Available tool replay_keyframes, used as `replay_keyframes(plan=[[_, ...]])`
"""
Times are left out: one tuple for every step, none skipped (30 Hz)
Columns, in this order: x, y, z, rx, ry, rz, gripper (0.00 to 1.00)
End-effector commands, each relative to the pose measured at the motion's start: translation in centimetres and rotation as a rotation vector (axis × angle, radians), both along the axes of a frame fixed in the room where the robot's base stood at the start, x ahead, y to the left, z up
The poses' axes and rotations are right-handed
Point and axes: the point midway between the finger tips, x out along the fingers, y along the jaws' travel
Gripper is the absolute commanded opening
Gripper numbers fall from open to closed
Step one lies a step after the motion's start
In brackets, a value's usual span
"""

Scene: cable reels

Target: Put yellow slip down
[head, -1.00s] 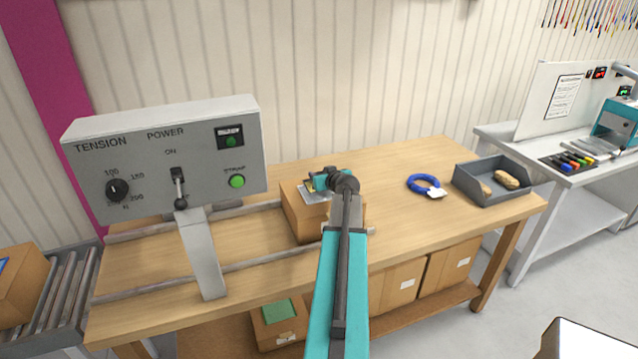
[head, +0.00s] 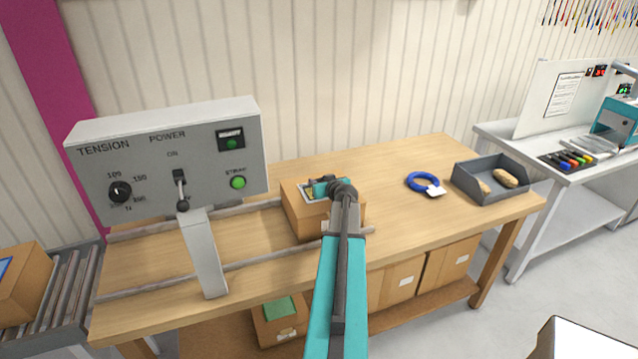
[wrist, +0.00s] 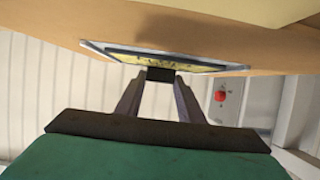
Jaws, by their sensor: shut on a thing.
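A cardboard box (head: 307,226) stands on the wooden bench, to the right of the grey control unit. My gripper (head: 313,188) is low over the top of this box. In the wrist view its fingers (wrist: 160,74) come together at the edge of a yellow, dark-speckled slip (wrist: 125,57), and it is shut on it. A thin grey border shows around the slip against the brown cardboard (wrist: 220,45). In the head view my arm and gripper hide most of the slip. I cannot tell whether the slip touches the box.
The control unit (head: 165,160) stands on the bench at left, with rails running beneath it. A blue cable coil (head: 424,180) with a white tag and a grey tray (head: 487,193) lie to the right. Bare bench top (head: 385,165) lies between box and coil.

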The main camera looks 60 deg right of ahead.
Motion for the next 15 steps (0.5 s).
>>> replay_keyframes(plan=[[0.01,0.00,-0.14,0.000,0.000,0.000,0.12],[0.01,0.01,-0.17,0.000,0.000,0.000,0.12],[0.01,0.01,-0.10,0.000,0.000,0.000,0.40],[0.01,0.02,-0.08,0.000,0.000,0.000,0.45],[0.01,0.02,-0.08,0.000,0.000,0.000,0.50],[0.02,0.02,-0.08,0.000,0.000,0.000,0.53],[0.02,0.01,-0.07,0.000,0.000,0.000,0.53],[0.02,0.02,-0.07,0.000,0.000,0.000,0.53],[0.02,0.02,-0.08,0.000,0.000,0.000,0.53],[0.02,0.02,-0.08,0.000,0.000,0.000,0.53],[0.02,0.02,-0.08,0.000,0.000,0.000,0.53],[0.02,0.03,-0.08,0.000,0.000,0.000,0.53],[0.03,0.03,-0.07,0.000,0.000,0.000,0.53],[0.03,0.03,-0.07,0.000,0.000,0.000,0.53],[0.03,0.02,-0.05,0.000,0.000,0.000,0.53]])
